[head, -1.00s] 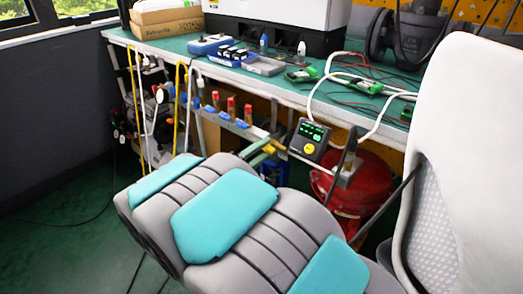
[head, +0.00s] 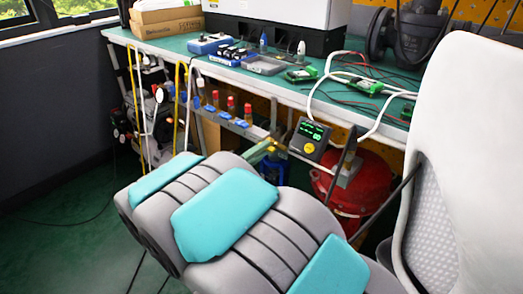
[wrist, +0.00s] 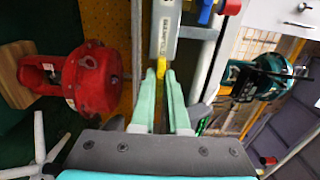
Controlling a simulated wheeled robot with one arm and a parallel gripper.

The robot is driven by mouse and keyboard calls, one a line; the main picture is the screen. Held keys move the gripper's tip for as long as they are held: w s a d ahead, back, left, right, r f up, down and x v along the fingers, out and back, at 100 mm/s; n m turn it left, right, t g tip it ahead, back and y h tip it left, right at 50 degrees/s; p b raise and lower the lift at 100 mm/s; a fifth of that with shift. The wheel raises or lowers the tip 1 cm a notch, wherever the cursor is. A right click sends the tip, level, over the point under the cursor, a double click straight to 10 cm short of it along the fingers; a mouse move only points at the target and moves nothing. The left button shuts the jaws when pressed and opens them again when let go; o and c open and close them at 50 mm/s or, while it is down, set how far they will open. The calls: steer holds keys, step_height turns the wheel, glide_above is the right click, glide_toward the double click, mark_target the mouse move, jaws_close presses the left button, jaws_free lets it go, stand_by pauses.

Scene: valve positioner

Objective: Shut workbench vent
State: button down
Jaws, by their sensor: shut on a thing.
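The workbench vent appears to be the small yellow handle (wrist: 161,68) at the end of the grey manifold (wrist: 166,30) under the bench. In the wrist view, my gripper (wrist: 161,76) has its two pale green fingers on either side of this yellow handle, shut on it. In the head view, my gripper (head: 272,145) reaches under the bench's front edge to the right end of the manifold (head: 225,122). My arm hides part of this area, and the handle's exact angle is hard to tell.
A positioner box (head: 310,138) with a green display and yellow knob sits just right of my gripper. A red actuator (head: 350,190) stands below it. Several red-topped blue valves (head: 231,106) line the manifold. The green workbench (head: 290,68) overhangs. A white chair (head: 465,150) stands at right.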

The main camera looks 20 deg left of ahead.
steer(key=shift+f+n+p, duration=0.1)
steer(key=shift+n+p, duration=0.2)
steer(key=shift+n, duration=0.5)
steer(key=c, duration=0.9)
jaws_free()
steer(key=shift+s, duration=0.1)
steer(key=shift+b+v, duration=0.5)
steer(key=shift+v, duration=3.35)
steer(key=shift+c, duration=0.3)
